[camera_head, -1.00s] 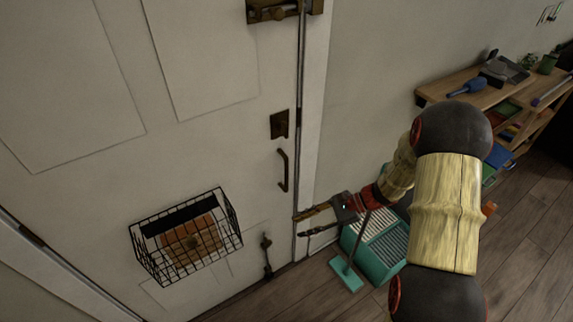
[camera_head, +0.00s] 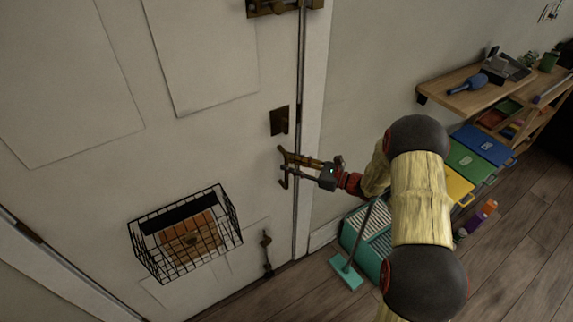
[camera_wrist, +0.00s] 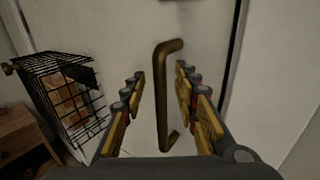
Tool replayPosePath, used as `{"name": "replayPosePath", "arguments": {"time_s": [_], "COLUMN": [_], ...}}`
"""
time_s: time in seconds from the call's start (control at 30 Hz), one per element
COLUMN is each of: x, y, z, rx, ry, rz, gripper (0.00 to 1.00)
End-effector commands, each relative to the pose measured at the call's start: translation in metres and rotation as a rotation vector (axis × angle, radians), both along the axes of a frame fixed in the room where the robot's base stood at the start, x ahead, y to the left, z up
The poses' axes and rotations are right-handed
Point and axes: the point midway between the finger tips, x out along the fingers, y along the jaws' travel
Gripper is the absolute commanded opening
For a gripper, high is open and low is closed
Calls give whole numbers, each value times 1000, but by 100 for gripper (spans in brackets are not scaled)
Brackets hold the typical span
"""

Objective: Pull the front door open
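The white front door (camera_head: 90,80) fills the left of the head view and looks shut against its frame. Its dark brass pull handle (camera_head: 284,180) is near the door's right edge, partly covered by my gripper. In the wrist view the handle (camera_wrist: 163,95) stands upright between my two fingers. My gripper (camera_head: 284,168) is open, with a finger on either side of the handle; a gap shows on both sides. I cannot tell whether any part touches it.
A wire basket (camera_head: 150,262) hangs on the door left of the handle. A brass latch (camera_head: 268,8) and a dark plate (camera_head: 280,121) sit above it, a bolt (camera_head: 267,252) below. A teal heater-like box (camera_head: 352,238) and wooden shelf (camera_head: 465,98) stand to the right.

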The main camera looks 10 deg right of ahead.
Motion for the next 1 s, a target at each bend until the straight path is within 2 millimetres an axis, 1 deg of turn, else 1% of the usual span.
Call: {"name": "replayPosePath", "arguments": {"time_s": [0.03,0.2,0.5,1.0], "x": [4,11,12,12], "y": [5,15,15,15], "z": [-1,0,0,0], "rx": [0,0,0,-1], "ry": [0,0,0,1], "rz": [1,1,0,0], "gripper": [30,30,30,1]}}
